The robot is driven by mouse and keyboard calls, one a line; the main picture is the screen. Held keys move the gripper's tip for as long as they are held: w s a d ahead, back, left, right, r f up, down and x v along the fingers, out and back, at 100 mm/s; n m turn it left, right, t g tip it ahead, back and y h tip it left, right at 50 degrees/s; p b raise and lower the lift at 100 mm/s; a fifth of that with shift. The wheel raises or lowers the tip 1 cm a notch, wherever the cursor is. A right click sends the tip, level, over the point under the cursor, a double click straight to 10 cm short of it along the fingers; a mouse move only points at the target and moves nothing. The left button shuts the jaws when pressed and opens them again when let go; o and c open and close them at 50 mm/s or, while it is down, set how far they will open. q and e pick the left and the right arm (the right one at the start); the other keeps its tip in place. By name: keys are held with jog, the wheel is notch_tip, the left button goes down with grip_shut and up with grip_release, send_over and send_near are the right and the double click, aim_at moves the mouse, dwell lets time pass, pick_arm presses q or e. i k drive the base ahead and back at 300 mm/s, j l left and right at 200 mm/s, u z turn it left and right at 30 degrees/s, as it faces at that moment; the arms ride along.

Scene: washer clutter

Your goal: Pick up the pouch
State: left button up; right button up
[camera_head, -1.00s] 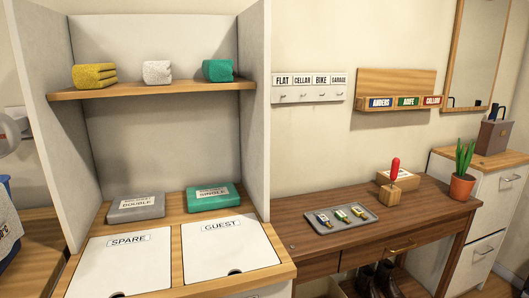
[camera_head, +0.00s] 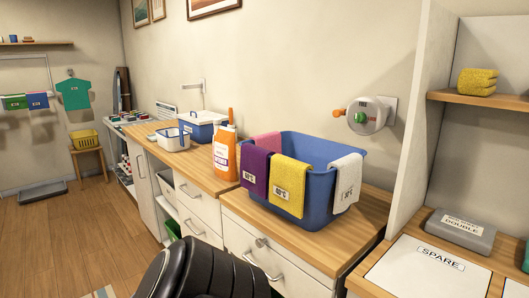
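No item is plainly marked as the pouch. An orange and white container (camera_head: 225,152) with an orange top stands upright on the wooden counter, just left of the blue basket; I cannot tell whether it is a bottle or a pouch. A flat grey pack (camera_head: 460,231) labelled DOUBLE lies on the shelf unit at the right. A sliver of a green pack (camera_head: 525,261) shows at the right edge. Neither gripper is in view. A black ribbed part, which looks like my own arm, rises at the bottom middle.
A blue basket (camera_head: 320,205) with purple, pink, yellow and white cloths over its rim stands on the counter. A wall dial (camera_head: 368,116) is behind it. Floor (camera_head: 90,235) at the left is clear.

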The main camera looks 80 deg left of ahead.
aim_at(224, 148)
jog(key=u, duration=2.85)
jog(key=i+j+z, duration=0.15)
jog(key=i+j, duration=0.2)
jog(key=i+j+z, duration=0.1)
jog(key=i+j, duration=0.25)
jog(key=i+j+z, duration=0.15)
jog(key=i+j, duration=0.2)
jog(key=j, duration=0.2)
jog(key=i+j+z, duration=0.1)
jog(key=i+j, duration=0.2)
jog(key=j, duration=0.15)
